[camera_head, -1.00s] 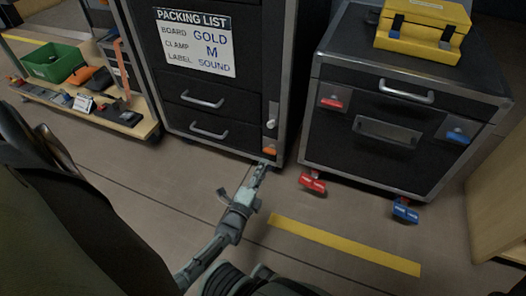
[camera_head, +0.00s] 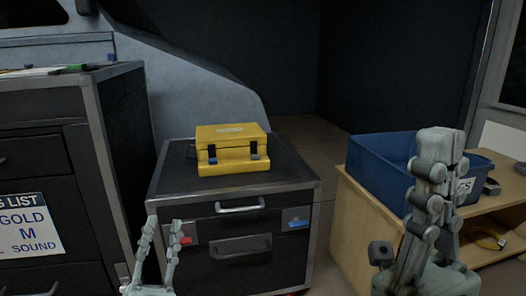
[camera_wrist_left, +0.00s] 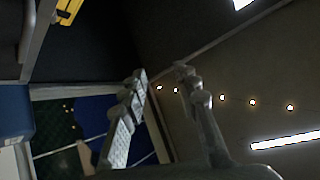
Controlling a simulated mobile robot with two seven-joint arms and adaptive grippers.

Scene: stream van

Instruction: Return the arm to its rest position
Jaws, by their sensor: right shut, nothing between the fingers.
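My left gripper (camera_head: 164,223) points upward at the lower left of the head view, in front of the black case (camera_head: 290,165). Its two fingers stand apart with nothing between them. The left wrist view also shows its fingers (camera_wrist_left: 161,73) apart, with the ceiling and a wall behind. My right gripper (camera_head: 438,150) points upward at the right, in front of the blue bin (camera_head: 376,170). Its fingers are shut together and hold nothing. Most of both arms is out of the head view.
A yellow toolbox (camera_head: 233,150) sits on the black case. A drawer cabinet (camera_head: 115,150) with a packing list (camera_head: 28,226) stands at the left. The blue bin sits on a wooden shelf (camera_head: 345,220) at the right. Open floor shows behind the case.

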